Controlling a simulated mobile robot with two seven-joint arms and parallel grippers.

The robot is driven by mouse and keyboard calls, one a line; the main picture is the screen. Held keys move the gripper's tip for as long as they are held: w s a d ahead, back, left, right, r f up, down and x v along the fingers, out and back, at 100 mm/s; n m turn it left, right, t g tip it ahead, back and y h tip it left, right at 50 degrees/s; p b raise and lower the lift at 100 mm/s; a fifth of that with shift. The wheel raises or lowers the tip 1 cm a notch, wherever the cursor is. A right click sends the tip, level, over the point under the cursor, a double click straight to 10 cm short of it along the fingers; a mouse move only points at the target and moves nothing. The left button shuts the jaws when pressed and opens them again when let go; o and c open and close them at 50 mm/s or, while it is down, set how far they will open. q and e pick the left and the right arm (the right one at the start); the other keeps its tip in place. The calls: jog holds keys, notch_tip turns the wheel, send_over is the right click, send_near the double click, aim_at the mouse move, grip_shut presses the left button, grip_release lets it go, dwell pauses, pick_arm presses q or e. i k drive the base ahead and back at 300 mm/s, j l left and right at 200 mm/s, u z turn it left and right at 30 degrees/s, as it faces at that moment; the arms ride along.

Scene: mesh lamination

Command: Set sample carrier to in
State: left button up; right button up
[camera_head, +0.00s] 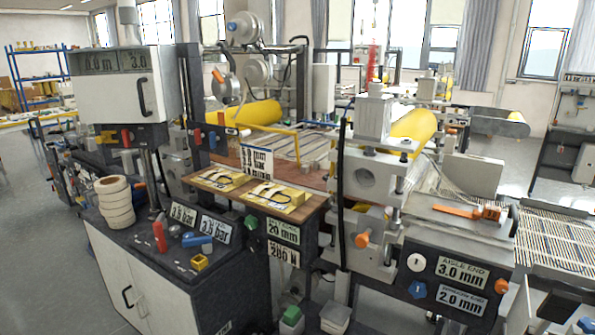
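No part is clearly marked as the sample carrier. A label reading 20 mm (283,233) is on the dark panel below the shelf, beside a green knob (251,223). I cannot tell from this view whether the shelf is in or out. Neither of my grippers can be made out in the head view.
A dark-topped cabinet (130,268) at front left holds a stack of white rolls (114,202), a red bottle (159,236) and small blocks. The roller press (372,178) stands right of the shelf, with a control panel (455,280) below. Grey floor (35,240) is open at far left.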

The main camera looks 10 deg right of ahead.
aim_at(419, 203)
jog(key=z, duration=1.4)
jog(key=i+l+u, duration=0.4)
jog(key=k+l, duration=0.1)
